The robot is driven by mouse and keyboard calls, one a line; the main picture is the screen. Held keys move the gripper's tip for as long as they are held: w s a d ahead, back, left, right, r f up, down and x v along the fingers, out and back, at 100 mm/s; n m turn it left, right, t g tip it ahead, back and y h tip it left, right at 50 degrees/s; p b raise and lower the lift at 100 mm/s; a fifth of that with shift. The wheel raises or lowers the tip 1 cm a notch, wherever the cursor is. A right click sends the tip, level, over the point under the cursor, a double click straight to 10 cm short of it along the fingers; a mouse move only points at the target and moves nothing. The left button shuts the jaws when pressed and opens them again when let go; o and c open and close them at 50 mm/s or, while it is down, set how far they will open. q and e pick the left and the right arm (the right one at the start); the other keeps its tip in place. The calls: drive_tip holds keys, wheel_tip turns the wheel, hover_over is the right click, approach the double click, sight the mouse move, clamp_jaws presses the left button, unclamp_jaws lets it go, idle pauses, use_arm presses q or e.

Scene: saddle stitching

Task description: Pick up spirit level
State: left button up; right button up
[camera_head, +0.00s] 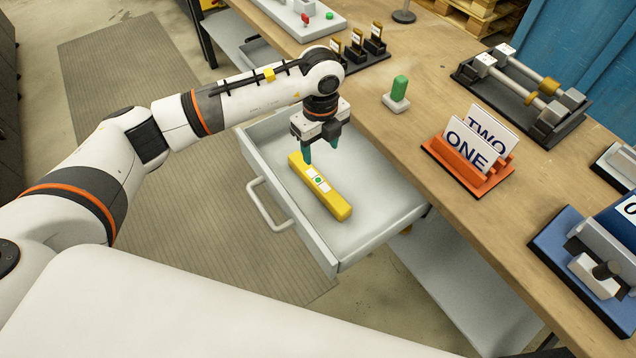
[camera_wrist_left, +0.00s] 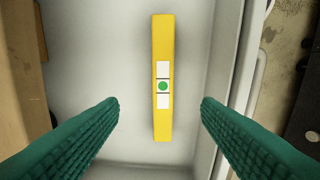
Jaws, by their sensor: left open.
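The spirit level (camera_head: 331,201) is a yellow bar with white patches and a green dot. It lies flat in the open grey drawer (camera_head: 378,237) in the head view. In the left wrist view the spirit level (camera_wrist_left: 162,50) runs up and down the picture, between the lines of the two green fingers. My left gripper (camera_head: 321,152) is above the far end of the level, pointing down. Its fingers (camera_wrist_left: 160,103) are spread apart with nothing between them gripped. My right gripper is not in view.
The drawer has raised walls and a front handle (camera_head: 268,207). The wooden workbench (camera_head: 420,212) beside it holds an orange card stand (camera_head: 466,176), a green-topped piece (camera_head: 398,93), a rod fixture (camera_head: 525,95) and a blue fixture (camera_head: 590,262). The drawer floor around the level is clear.

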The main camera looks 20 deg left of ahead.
sight(318, 180)
use_arm(q)
drive_tip(key=f, duration=0.6)
drive_tip(key=f+p, duration=0.1)
drive_tip(key=f, duration=0.4)
drive_tip(key=shift+s+a+f, duration=0.1)
drive_tip(key=shift+a+f, duration=0.1)
drive_tip(key=shift+f, duration=0.2)
drive_tip(key=c, duration=1.2)
